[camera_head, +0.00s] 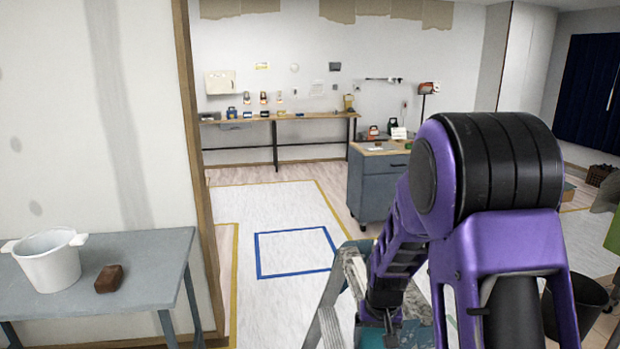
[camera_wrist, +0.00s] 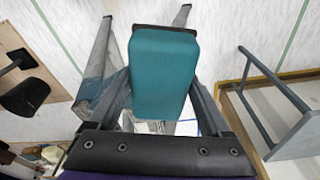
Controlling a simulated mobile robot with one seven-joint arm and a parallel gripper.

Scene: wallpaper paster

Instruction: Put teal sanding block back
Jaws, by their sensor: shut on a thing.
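The teal sanding block (camera_wrist: 163,72) is a rounded teal block with a dark edge at its far end. In the wrist view, my gripper (camera_wrist: 162,100) is shut on it, with one finger along each side. The block is held up off any surface that I can see. In the head view, my arm hides most of the gripper; some teal shows low beside it, but I cannot tell whether that is the block. The place where the block belongs cannot be made out.
A metal stepladder (camera_head: 328,318) stands close by my arm. At left, a grey table (camera_head: 150,262) holds a white bucket (camera_head: 52,265) and a brown block (camera_head: 109,279). A grey cabinet (camera_head: 376,190) and a long workbench (camera_head: 290,117) stand farther back. Open floor with blue tape lies between.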

